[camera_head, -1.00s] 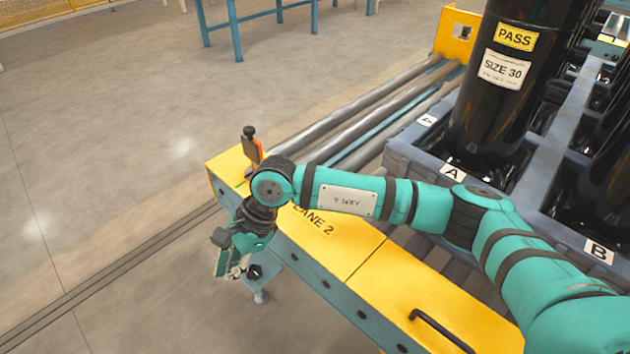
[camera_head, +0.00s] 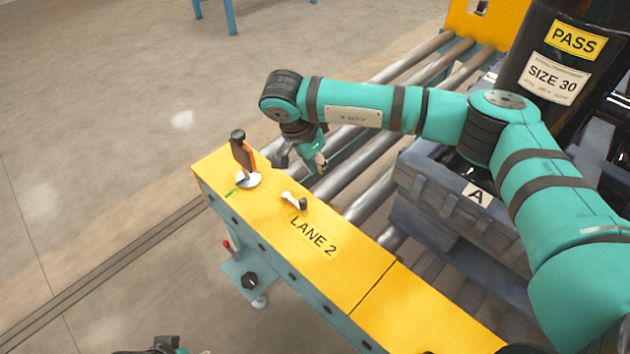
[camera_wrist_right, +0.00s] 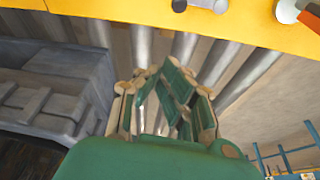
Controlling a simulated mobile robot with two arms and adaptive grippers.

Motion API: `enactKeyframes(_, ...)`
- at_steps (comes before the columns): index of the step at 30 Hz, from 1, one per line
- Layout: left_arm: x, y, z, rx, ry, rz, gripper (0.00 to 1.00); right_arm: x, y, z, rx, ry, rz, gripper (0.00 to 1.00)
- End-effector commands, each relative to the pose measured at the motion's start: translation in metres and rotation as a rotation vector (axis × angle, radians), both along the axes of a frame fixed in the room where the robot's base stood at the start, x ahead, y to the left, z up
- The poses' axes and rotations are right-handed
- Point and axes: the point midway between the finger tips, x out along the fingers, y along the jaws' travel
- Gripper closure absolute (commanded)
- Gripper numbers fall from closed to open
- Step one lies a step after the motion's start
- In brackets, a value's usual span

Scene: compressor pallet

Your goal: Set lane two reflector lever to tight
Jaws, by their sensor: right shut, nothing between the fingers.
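On the yellow lane two panel (camera_head: 340,275) stands an orange upright piece with a black knob (camera_head: 242,152), on a pale round base (camera_head: 248,180) with a green mark beside it. Closer to the LANE 2 label lies a small white lever (camera_head: 291,199) with a dark knob; I cannot tell which is the reflector lever. Both show at the top edge of the right wrist view, the white lever (camera_wrist_right: 205,4) cut off. My right gripper (camera_head: 319,164) is shut and empty beyond the panel, over the rollers, apart from both. Something dark at the bottom edge may be my left gripper (camera_head: 165,345).
Metal rollers (camera_head: 365,185) run behind the panel. A grey-blue pallet (camera_head: 425,185) marked A carries a black compressor (camera_head: 535,105) at the right. The floor at left is clear.

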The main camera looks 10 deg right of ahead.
Motion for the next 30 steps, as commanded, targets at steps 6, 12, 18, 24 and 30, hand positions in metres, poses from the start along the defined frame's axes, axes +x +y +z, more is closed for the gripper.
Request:
enactKeyframes(6,0.000,0.000,0.000,0.000,0.000,0.000,0.47,0.000,0.000,-0.001,0.002,0.001,0.000,1.00)
enactKeyframes(12,-0.002,0.000,0.008,0.000,-0.006,0.001,0.47,0.002,-0.005,-0.020,0.001,0.003,-0.001,1.00)
enactKeyframes(18,-0.009,0.002,0.025,0.000,-0.015,0.001,0.47,0.007,-0.018,-0.061,0.000,0.004,-0.002,1.00)
enactKeyframes(24,-0.009,0.002,0.021,0.000,-0.016,0.001,0.47,0.012,-0.030,-0.099,0.000,0.004,-0.001,1.00)
enactKeyframes(30,-0.009,0.002,0.022,0.000,-0.016,0.001,0.47,0.001,-0.002,-0.094,0.003,0.001,0.002,1.00)
